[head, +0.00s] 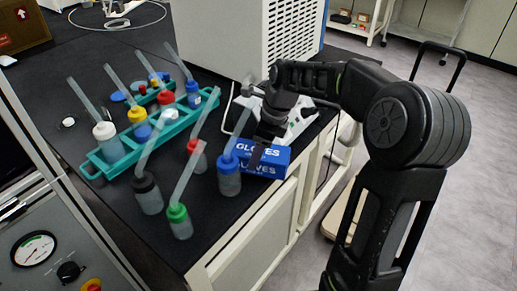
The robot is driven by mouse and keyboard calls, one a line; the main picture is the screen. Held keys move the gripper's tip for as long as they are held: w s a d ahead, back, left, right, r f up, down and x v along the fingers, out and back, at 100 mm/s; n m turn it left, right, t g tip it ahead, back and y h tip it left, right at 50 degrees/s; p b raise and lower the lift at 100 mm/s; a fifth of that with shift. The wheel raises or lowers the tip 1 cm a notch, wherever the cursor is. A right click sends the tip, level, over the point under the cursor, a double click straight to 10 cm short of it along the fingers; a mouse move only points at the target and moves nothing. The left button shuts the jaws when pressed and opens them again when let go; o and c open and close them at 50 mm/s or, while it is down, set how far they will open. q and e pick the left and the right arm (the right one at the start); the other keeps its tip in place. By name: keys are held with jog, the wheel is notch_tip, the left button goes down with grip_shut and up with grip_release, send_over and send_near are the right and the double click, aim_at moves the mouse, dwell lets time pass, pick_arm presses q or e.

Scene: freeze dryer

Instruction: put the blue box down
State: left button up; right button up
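The blue box (272,156), with GLOVES in white letters, is at the right front edge of the dark bench. My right gripper (257,152) reaches over it from above, with one dark finger against its front face. The other finger is hidden behind the box. The gripper looks shut on the box. I cannot tell whether the underside of the box touches the bench top. My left gripper is not in view.
A blue-capped bottle (229,178) stands just left of the box. A teal rack (100,164) holds several bottles, and more stand loose in front. A white device (298,122) is behind the box. A large pale machine (225,40) stands at the back.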

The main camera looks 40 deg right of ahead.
jog(key=shift+f, duration=0.1)
jog(key=o, duration=1.7)
jog(key=shift+s+a, duration=0.1)
jog(key=v, duration=0.6)
jog(key=p+v, duration=0.1)
jog(key=v, duration=0.6)
